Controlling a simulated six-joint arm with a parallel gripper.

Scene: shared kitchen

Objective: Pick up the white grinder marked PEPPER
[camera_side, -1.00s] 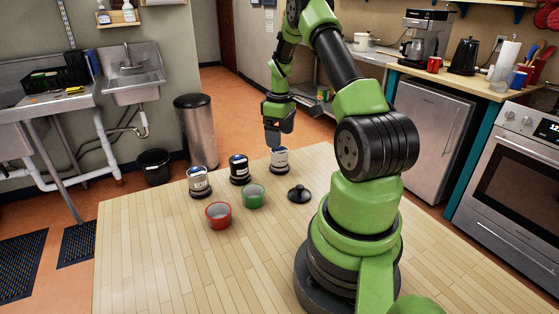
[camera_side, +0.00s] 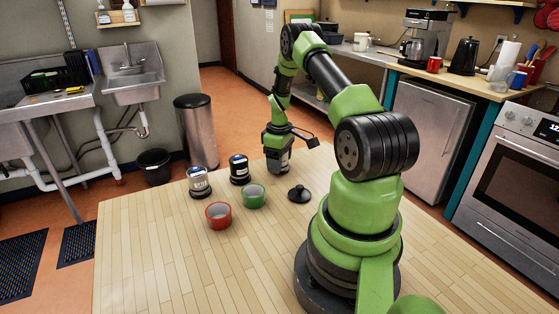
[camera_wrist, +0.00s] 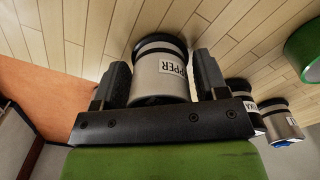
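The white grinder (camera_wrist: 160,72) stands on the wooden table in the wrist view, its label partly readable as "PPER", with a black band at its base. My gripper (camera_wrist: 160,62) is around it, one finger on each side, with narrow gaps seeming to show at the fingertips. In the side view my gripper (camera_side: 278,150) points down over the grinder at the table's far edge and hides most of it.
The front of the table (camera_side: 180,265) is clear.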

